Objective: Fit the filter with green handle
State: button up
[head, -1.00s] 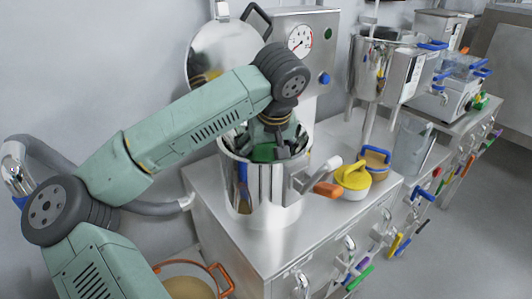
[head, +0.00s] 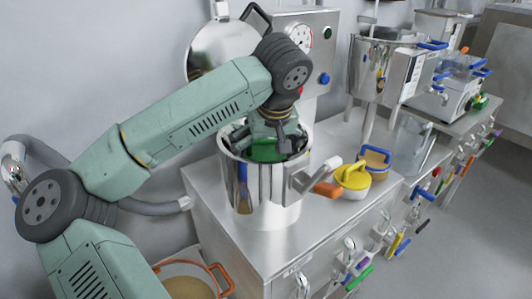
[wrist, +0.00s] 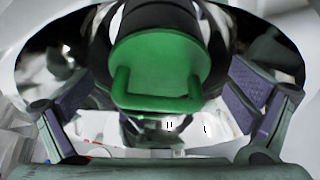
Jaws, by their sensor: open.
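The filter's green handle (wrist: 160,75) shows large in the wrist view, a green disc with a squared loop, on a dark round body. In the head view the green part (head: 265,152) sits inside the mouth of the tall steel vessel (head: 238,185). My gripper (wrist: 160,102) is open, with one finger on each side of the green handle, apart from it. In the head view my gripper (head: 265,138) points down at the vessel mouth. The filter's lower part is hidden by the vessel wall.
The vessel's open lid (head: 212,52) stands behind it, with a gauge panel (head: 318,50) beside it. A yellow-lidded jar (head: 352,180) and a blue-handled container (head: 376,158) stand to the right. A second steel vessel (head: 370,65) is further right.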

jog(key=v, duration=1)
jog(key=shift+s+r, duration=0.15)
jog(key=shift+r, duration=0.05)
